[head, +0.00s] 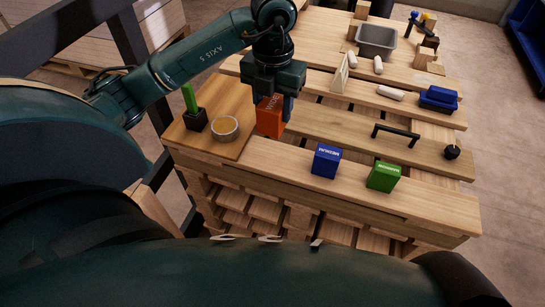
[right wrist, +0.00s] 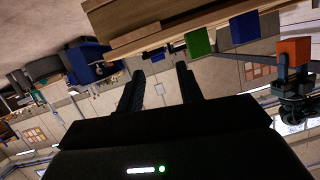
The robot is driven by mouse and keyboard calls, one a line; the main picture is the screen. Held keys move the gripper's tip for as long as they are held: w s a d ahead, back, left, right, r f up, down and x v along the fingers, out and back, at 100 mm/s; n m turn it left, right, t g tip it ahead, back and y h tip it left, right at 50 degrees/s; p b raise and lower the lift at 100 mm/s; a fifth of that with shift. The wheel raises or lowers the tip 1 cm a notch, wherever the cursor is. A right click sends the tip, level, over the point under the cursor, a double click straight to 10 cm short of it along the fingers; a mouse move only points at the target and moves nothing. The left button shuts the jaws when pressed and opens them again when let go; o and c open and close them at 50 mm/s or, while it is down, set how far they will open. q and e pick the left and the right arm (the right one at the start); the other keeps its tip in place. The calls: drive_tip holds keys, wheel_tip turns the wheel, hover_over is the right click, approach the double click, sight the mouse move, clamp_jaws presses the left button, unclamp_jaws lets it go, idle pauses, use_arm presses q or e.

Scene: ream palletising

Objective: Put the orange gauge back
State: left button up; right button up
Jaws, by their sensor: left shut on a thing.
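The orange gauge (head: 270,116) is a block with lettering, over the right edge of the brown board (head: 222,92) on the pallet. My left gripper (head: 272,97) points down from above and is shut on it. The orange gauge also shows at the right of the right wrist view (right wrist: 293,50), with my left gripper beside it. I cannot tell whether its underside touches the board. A blue block (head: 326,161) and a green block (head: 383,176) stand on the front plank. My right gripper (right wrist: 160,82) is open and empty, fingers apart, below the pallet edge in its picture.
A round cup (head: 225,128) and a dark holder with a green stick (head: 194,113) stand close left of the orange gauge. A black handle (head: 396,134), blue stack (head: 438,99) and grey tray (head: 376,40) are further right and back. The front plank's right end is clear.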

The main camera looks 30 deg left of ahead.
use_arm(q)
drive_tip(key=shift+f+n, duration=0.2)
drive_tip(key=shift+n, duration=0.2)
wheel_tip(320, 180, down, 10)
drive_tip(key=shift+r+b, duration=0.25)
drive_tip(key=shift+b, duration=0.6)
use_arm(e)
drive_tip(key=shift+s+d+r+t, duration=0.2)
drive_tip(key=shift+d+r+t, duration=0.05)
drive_tip(key=shift+d+t, duration=0.1)
use_arm(q)
drive_tip(key=shift+f, duration=0.15)
drive_tip(key=o, duration=1.1)
